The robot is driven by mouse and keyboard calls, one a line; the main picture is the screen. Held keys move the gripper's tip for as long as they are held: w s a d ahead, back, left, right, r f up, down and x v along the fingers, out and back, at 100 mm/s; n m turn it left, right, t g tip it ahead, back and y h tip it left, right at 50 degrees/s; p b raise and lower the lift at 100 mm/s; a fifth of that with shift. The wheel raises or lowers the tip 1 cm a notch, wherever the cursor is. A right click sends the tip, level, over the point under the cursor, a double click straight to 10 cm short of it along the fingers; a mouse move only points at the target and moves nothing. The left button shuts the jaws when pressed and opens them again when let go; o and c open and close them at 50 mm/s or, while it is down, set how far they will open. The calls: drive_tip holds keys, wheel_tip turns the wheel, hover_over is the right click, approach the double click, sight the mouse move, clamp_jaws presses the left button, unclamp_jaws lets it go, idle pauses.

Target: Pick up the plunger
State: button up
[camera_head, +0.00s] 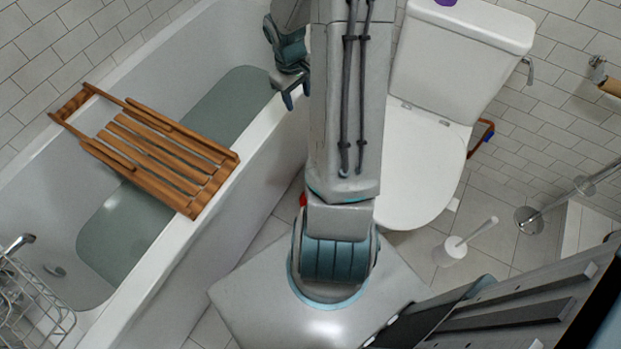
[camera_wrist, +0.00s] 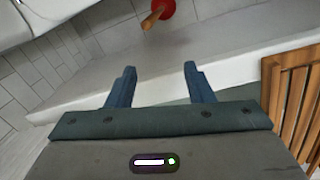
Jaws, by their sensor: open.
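The plunger has a red rubber cup (camera_wrist: 164,8) and a wooden handle (camera_wrist: 152,19), and it shows at the top edge of the wrist view, partly cut off. It is on the tiled floor beside the bathtub wall. In the head view only a small red piece (camera_head: 303,199) shows at the left edge of my arm; my arm hides the rest. My gripper (camera_wrist: 159,68) is open and empty, with the plunger beyond its fingertips and apart from them. In the head view my gripper (camera_head: 288,97) is by the bathtub's rim.
The bathtub (camera_head: 170,262) with a wooden rack (camera_head: 160,155) across it is on the left. The toilet (camera_head: 425,170) is right of my arm. A white toilet brush holder (camera_head: 450,252) stands on the floor at right. The floor between tub and toilet is narrow.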

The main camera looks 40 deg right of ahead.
drive_tip(key=shift+y, duration=0.6)
drive_tip(key=d+f+b, duration=0.1)
drive_tip(key=f, duration=0.5)
drive_tip(key=d+f+b, duration=0.2)
drive_tip(key=f, duration=0.4)
drive_tip(key=d+f+b, duration=0.1)
drive_tip(key=d+f, duration=0.1)
drive_tip(key=f, duration=0.4)
drive_tip(key=shift+w+d+f, duration=0.1)
drive_tip(key=shift+d+f, duration=0.05)
drive_tip(key=shift+f, duration=0.15)
wheel_tip(320, 180, down, 6)
drive_tip(key=s+b, duration=0.1)
drive_tip(key=b, duration=0.1)
drive_tip(key=shift+d, duration=0.15)
drive_tip(key=shift+f, duration=0.1)
clamp_jaws()
